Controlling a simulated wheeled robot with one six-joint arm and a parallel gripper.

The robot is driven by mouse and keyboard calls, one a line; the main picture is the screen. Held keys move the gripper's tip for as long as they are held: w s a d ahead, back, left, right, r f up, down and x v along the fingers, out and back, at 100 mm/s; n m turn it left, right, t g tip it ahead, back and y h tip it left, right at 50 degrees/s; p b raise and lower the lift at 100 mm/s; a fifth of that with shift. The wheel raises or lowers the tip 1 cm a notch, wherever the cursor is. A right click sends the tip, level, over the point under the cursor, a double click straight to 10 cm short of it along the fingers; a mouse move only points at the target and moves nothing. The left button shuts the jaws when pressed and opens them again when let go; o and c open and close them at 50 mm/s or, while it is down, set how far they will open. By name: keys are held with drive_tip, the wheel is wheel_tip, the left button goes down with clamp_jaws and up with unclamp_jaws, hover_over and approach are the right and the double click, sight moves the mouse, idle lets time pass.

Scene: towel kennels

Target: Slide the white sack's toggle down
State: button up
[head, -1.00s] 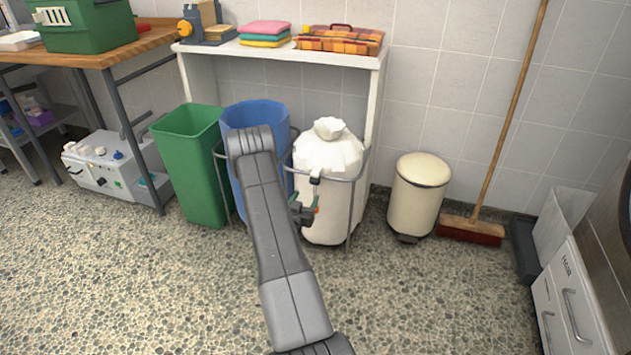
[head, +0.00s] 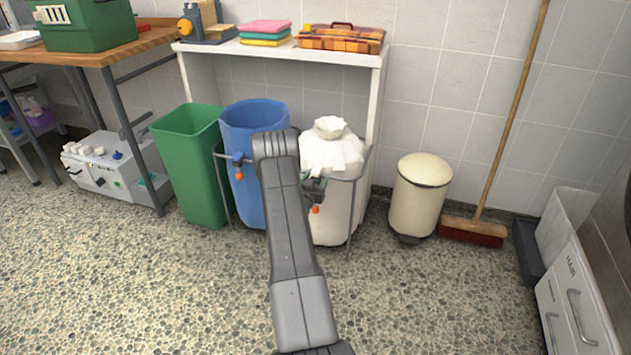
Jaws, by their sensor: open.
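The white sack (head: 337,155) hangs gathered at its top in a grey metal frame under the shelf. My arm reaches up from the bottom of the head view and bends at the blue sack (head: 252,112). My gripper (head: 314,188) is small and dark in this view, at the front of the white sack, just below its gathered folds. It is open. A small orange piece (head: 315,209) shows just under the gripper, against the sack. The white sack's toggle is mostly hidden by the gripper; I cannot tell whether the jaws touch it.
A dark toggle (head: 238,160) with an orange end hangs on the blue sack. A green bin (head: 190,165) stands left, a cream pedal bin (head: 420,195) right, and a broom (head: 472,230) leans beyond it. The speckled floor in front is clear.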

clamp_jaws()
drive_tip(key=shift+f+b, duration=3.75)
drive_tip(key=shift+f, duration=0.7)
unclamp_jaws()
drive_tip(key=shift+f, duration=0.15)
drive_tip(key=shift+s, duration=0.1)
drive_tip(key=shift+s+a, duration=0.1)
drive_tip(key=shift+s, duration=0.15)
drive_tip(key=p+v, duration=0.4)
drive_tip(key=v, duration=0.9)
